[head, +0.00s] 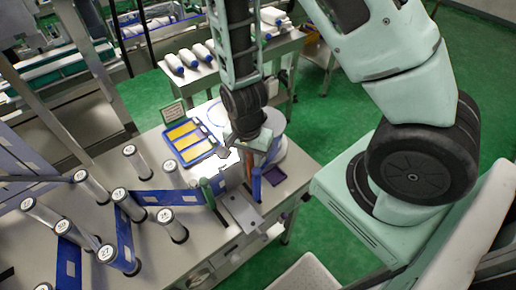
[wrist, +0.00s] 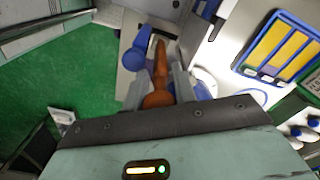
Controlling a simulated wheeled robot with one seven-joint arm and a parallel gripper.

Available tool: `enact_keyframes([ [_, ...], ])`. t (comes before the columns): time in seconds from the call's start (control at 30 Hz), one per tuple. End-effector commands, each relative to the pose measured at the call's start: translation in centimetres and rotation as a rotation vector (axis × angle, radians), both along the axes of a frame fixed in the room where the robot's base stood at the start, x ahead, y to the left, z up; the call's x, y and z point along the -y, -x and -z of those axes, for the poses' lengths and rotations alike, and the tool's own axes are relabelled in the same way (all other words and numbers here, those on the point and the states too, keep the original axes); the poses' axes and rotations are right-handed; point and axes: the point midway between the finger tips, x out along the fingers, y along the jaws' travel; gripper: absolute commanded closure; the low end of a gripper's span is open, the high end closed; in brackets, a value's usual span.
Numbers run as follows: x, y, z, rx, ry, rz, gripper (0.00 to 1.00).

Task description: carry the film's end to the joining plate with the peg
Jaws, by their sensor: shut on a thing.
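My gripper (head: 246,152) is over the right part of the bench, beside an upright blue post (head: 256,184). In the wrist view its fingers (wrist: 157,82) are shut on an orange-brown peg (wrist: 160,68). Blue film (head: 125,240) with pale labels runs around the numbered rollers at the lower left. Whether its end is at the peg cannot be told. A flat grey metal plate (head: 242,212), which looks like the joining plate, lies at the bench's front right, just below the gripper. A blue round-ended piece (wrist: 134,58) is left of the peg in the wrist view.
Several numbered upright rollers (head: 131,205) crowd the bench's left. A blue tray with yellow panels (head: 187,143) lies behind the gripper. A green post (head: 207,193) stands left of the plate. A small dark purple tray (head: 273,175) is at the right edge.

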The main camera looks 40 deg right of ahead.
Motion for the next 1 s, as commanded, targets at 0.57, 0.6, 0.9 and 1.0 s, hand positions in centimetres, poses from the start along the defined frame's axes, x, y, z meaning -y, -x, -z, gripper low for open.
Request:
enact_keyframes([
  [0.57,-5.3,0.2,-0.2,-0.001,-0.044,-0.053,1.0],
  [0.6,-5.2,0.2,-0.2,-0.001,-0.044,-0.053,1.0],
  [0.9,-5.1,0.2,-0.1,-0.001,-0.044,-0.054,1.0],
  [1.0,-5.1,0.2,0.1,-0.001,-0.044,-0.054,1.0],
])
